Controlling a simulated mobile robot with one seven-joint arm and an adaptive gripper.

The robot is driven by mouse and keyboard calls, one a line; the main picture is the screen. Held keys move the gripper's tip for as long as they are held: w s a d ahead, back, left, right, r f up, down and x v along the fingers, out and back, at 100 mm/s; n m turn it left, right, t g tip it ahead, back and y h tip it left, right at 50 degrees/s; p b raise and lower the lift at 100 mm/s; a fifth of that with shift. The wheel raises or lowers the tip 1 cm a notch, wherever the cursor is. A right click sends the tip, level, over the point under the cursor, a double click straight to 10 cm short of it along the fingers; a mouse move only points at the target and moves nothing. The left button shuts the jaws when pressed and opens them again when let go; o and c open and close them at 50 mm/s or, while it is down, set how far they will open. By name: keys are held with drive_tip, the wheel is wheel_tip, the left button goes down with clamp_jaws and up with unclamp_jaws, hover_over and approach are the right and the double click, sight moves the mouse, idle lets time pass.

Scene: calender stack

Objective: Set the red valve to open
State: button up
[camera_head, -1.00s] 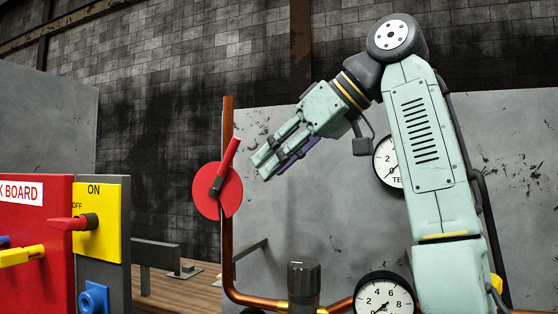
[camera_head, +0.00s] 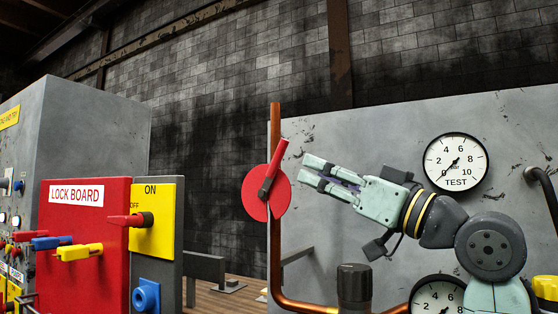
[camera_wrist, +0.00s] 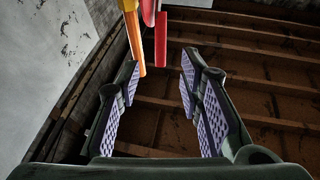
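The red valve (camera_head: 254,200) is a red disc with a red lever on the upright copper pipe. Its lever (camera_head: 281,155) tilts up and to the right, at a slant to the pipe. My gripper (camera_head: 309,172) is just right of the disc and lever in the head view, with its fingers pointing left. In the wrist view my gripper (camera_wrist: 160,62) is open and empty. The red lever (camera_wrist: 161,40) shows ahead, between the fingertips or just beyond them, with the orange-looking pipe (camera_wrist: 133,42) to its left. I cannot tell whether any finger touches the lever.
The copper pipe (camera_head: 275,245) rises in front of a grey panel (camera_head: 330,130). A test gauge (camera_head: 456,162) is above my wrist. A dark cylindrical fitting (camera_head: 354,287) and another gauge (camera_head: 440,300) are below. A red lock board (camera_head: 85,200) and yellow switch plate (camera_head: 165,225) stand left.

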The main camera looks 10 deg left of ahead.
sight(279, 164)
drive_tip(key=p+x, duration=0.4)
drive_tip(key=x, duration=0.6)
drive_tip(key=shift+w+a+r, duration=0.15)
drive_tip(key=shift+a+r, duration=0.05)
drive_tip(key=shift+a, duration=0.1)
clamp_jaws()
idle(0.5)
